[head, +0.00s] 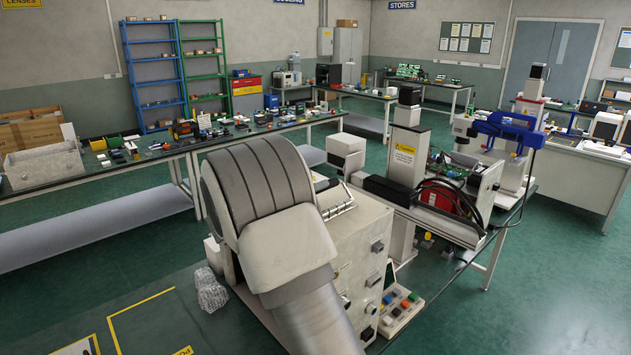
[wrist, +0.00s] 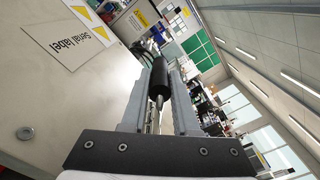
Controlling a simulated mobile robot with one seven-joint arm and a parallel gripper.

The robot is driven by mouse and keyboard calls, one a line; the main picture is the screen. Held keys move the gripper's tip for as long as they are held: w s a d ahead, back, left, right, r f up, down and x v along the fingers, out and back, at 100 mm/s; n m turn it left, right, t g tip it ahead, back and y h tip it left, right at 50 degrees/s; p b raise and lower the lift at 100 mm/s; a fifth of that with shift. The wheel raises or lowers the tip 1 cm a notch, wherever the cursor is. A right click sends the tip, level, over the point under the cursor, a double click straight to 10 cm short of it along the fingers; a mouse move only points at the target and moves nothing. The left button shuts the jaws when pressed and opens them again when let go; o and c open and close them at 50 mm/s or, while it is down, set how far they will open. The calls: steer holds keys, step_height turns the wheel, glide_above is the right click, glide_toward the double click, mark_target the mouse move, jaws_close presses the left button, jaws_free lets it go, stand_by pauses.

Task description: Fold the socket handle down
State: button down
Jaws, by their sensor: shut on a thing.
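In the wrist view, my gripper (wrist: 160,80) is shut on the socket handle (wrist: 159,78). The handle shows as a black cylindrical grip with a thin metal pin pointing back toward the camera. It lies lengthwise between the two grey fingers. Its far end and mount are hard to make out. In the head view, my own arm covers the middle, and neither my gripper nor the handle shows.
In the head view, a cream cabinet (head: 362,262) with knobs stands just right of my arm. A control box (head: 398,312) with coloured buttons is beside it. A bench with a lift column (head: 404,158) and a red-and-black unit lies behind. Green floor is open at right.

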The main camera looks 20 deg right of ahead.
steer(key=shift+f, duration=0.1)
stand_by(0.3)
steer(key=c, duration=0.7)
jaws_free()
steer(key=b+v, duration=0.2)
steer(key=v, duration=1.5)
steer(key=shift+s+a, duration=0.1)
steer(key=shift+a, duration=0.1)
